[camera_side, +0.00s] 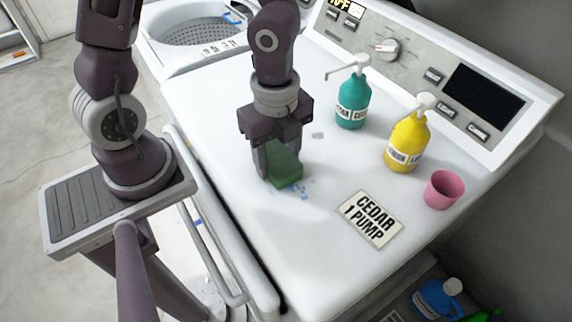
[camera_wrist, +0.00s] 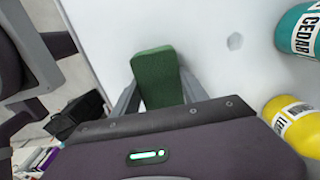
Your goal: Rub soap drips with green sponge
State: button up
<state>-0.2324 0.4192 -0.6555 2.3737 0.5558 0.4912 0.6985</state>
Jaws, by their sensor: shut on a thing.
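My gripper (camera_side: 280,160) is shut on the green sponge (camera_side: 287,172), low over the white machine top. In the side view the sponge seems to touch the surface or hang just above it; I cannot tell which. Blue soap drips (camera_side: 299,189) lie right beside the sponge's lower edge, partly hidden by it. The wrist view shows the sponge (camera_wrist: 158,78) between my gripper's fingers; no blue drips show there. A grey round spot (camera_side: 318,136) also lies on the top, apart from the sponge, and it shows in the wrist view (camera_wrist: 235,41).
A teal pump bottle (camera_side: 352,100), a yellow pump bottle (camera_side: 407,143) and a pink cup (camera_side: 443,189) stand to the right, before the control panel (camera_side: 425,75). A "CEDAR 1 PUMP" card (camera_side: 369,219) lies in front. The white top (camera_side: 235,205) is clear left of the card.

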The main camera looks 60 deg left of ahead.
aim_at(290, 171)
jog(key=shift+a, duration=0.85)
jog(key=shift+d+r, duration=0.1)
jog(key=shift+d, duration=5.1)
jog(key=shift+f, duration=0.25)
jog(key=shift+a+r, duration=0.2)
jog(key=shift+a, duration=0.35)
jog(key=shift+a+f, duration=0.2)
jog(key=shift+a, duration=1.25)
jog(key=shift+a+r, duration=0.15)
jog(key=shift+a, duration=2.9)
jog(key=shift+a+r, duration=0.1)
jog(key=shift+a, duration=0.15)
jog(key=shift+d+r, duration=0.1)
jog(key=shift+r, duration=3.8)
